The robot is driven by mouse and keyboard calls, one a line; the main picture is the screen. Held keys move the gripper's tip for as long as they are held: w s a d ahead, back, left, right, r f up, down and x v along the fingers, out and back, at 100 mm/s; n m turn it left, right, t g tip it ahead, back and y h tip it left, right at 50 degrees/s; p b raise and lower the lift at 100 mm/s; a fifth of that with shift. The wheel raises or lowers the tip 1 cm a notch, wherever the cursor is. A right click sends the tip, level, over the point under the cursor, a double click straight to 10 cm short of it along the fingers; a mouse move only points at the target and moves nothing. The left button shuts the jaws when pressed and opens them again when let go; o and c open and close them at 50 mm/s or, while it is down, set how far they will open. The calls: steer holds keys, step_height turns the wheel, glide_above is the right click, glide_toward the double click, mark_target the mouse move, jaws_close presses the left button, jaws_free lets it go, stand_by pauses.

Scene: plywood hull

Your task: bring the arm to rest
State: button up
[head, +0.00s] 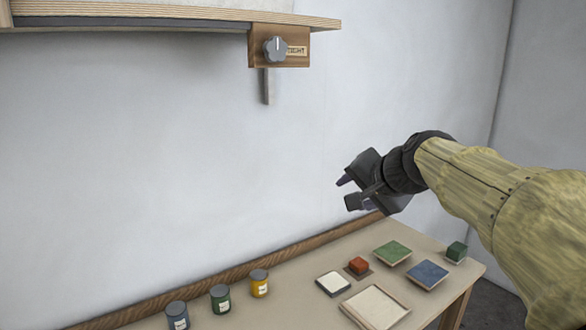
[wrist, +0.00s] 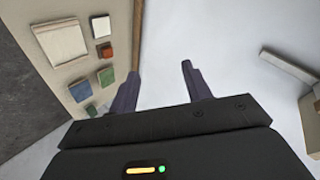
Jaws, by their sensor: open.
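My arm (head: 480,185) reaches in from the right in the head view, with its wooden-looking links in the air. My gripper (head: 345,192) is open and empty, above the back of the table and in front of the pale wall. In the wrist view the two dark fingers of my gripper (wrist: 160,85) stand apart with only the pale wall between them. Nothing touches the fingers.
The table (head: 300,310) holds a blue jar (head: 177,316), a green jar (head: 220,299), a yellow jar (head: 259,284), a red block (head: 358,265), a green block (head: 456,251) and several coloured tiles or trays. A wooden shelf (head: 170,18) with a knob (head: 275,49) hangs upper left.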

steer(key=s+d+f+n+g+h+p, duration=0.1)
steer(key=s+f+n+g+h+p, duration=0.1)
steer(key=s+f, duration=0.7)
steer(key=s+d+f+n+g+h+p, duration=0.1)
steer(key=s+f+n+g, duration=0.4)
steer(key=s+f, duration=0.5)
step_height(320, 180, down, 7)
steer(key=shift+s+d+f+h+p, duration=0.2)
steer(key=shift+d+h+p, duration=0.25)
steer(key=shift+p, duration=0.8)
steer(key=shift+c, duration=0.2)
steer(key=shift+c, duration=1.2)
steer(key=shift+a, duration=0.1)
